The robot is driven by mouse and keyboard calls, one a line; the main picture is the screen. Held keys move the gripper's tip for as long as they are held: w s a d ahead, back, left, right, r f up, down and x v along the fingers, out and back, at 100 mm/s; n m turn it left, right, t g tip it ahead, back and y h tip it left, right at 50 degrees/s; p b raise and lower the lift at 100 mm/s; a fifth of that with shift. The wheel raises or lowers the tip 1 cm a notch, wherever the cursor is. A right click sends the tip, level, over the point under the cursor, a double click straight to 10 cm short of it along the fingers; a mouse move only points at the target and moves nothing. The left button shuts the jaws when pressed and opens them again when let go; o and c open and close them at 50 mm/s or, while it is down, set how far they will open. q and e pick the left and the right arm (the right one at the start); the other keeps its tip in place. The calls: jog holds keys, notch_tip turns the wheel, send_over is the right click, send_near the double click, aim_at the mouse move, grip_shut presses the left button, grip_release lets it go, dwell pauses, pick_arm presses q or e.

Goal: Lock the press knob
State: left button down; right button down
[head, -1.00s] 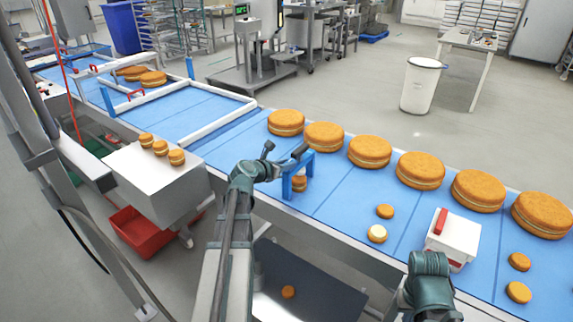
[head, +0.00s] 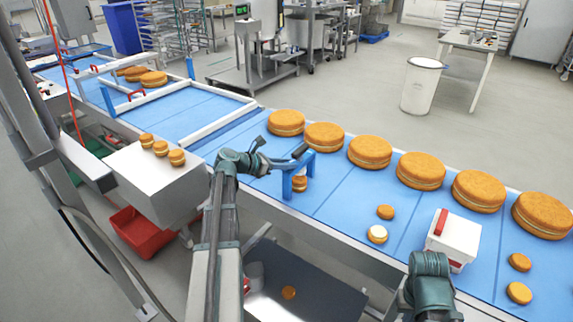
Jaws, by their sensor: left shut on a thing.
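The blue press (head: 298,178) stands on the blue conveyor, with a small round cake (head: 299,184) inside its frame. A dark press knob (head: 300,151) sits at its top. My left gripper (head: 268,161) comes in from the left and is shut at the press knob; the exact contact between fingers and knob is too small to see clearly. My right gripper (head: 431,264) is at the near edge of the conveyor, just below a white box (head: 456,240) with a red bar (head: 440,222). Its fingertips are hidden, so I cannot tell its opening.
Several large round cakes (head: 370,152) line the far side of the conveyor (head: 335,200). Small cakes lie near the white box, one with a pale top (head: 377,234). A white block (head: 150,185) with small cakes stands left, above a red bin (head: 140,232).

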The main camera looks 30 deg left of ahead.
pick_arm(q)
jog(key=c, duration=0.7)
grip_release()
jog(key=shift+p+v, duration=2.65)
jog(key=shift+v, duration=4.3)
pick_arm(e)
jog(key=shift+r, duration=2.65)
